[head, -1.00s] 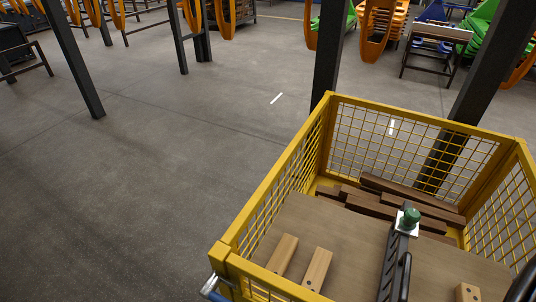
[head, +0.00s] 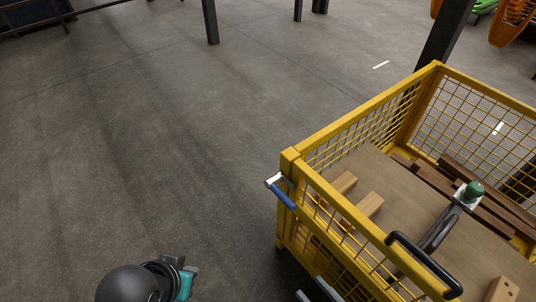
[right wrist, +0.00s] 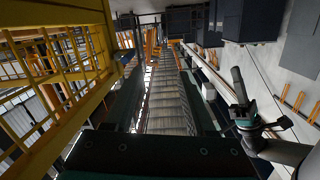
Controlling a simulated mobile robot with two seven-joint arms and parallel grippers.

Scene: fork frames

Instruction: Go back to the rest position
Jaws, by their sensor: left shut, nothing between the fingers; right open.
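A dark rounded part of my left arm, with the teal and black left gripper (head: 183,282) at its end, shows at the bottom edge of the head view, over bare floor. It stands well left of the yellow cart, apart from it. The fingers are small and mostly cut off; nothing shows in them. My right gripper (right wrist: 160,115) fills the lower middle of the right wrist view, its dark teal fingers spread with nothing between them. A black and teal arm part (right wrist: 245,115) shows at the right there.
The yellow mesh cart (head: 350,128) stands at the right, with wooden blocks (head: 370,205), dark planks (head: 480,172) and a green-topped item (head: 473,192) inside. A blue-gripped handle (head: 283,197) sticks out at its near corner. Yellow mesh (right wrist: 70,80) is close left of my right gripper. Open floor lies left.

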